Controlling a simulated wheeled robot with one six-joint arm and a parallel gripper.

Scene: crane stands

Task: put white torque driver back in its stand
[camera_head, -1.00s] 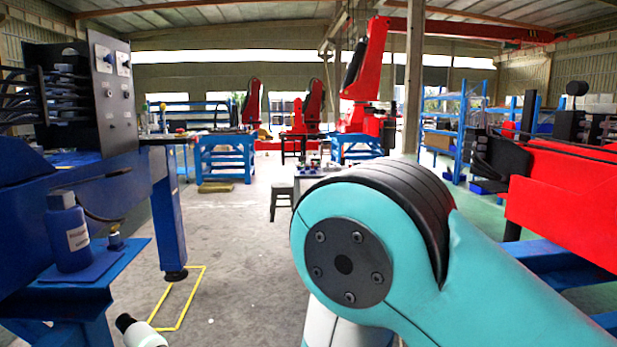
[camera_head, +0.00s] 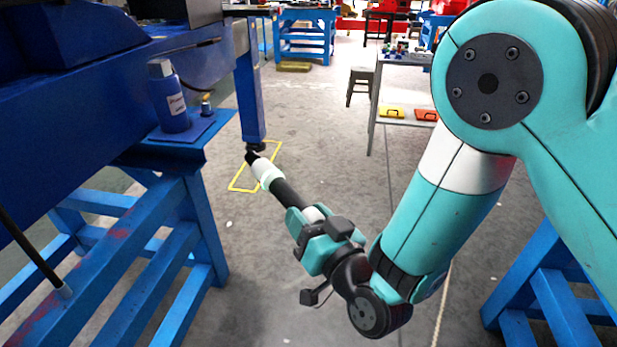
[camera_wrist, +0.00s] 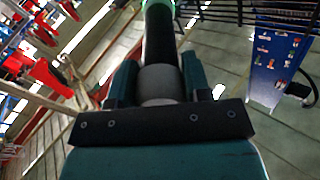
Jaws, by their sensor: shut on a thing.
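The white torque driver (camera_head: 288,194) has a white end, a black middle and a grey part at my gripper. My gripper (camera_head: 314,220) is shut on it and holds it in the air, tilted, with the white end pointing up and left in the head view. In the wrist view the driver's black and grey body (camera_wrist: 159,48) lies between the two fingers of my gripper (camera_wrist: 158,82). The far end is partly cut off by the top edge there. I cannot make out the driver's stand in either view.
A blue bottle (camera_head: 169,100) stands on a small blue shelf (camera_head: 190,140) on the blue frame (camera_head: 165,235) at left. A yellow outline (camera_head: 238,185) marks the floor behind the driver. A stool (camera_head: 360,80) and a table with cases stand farther back. Grey floor lies between.

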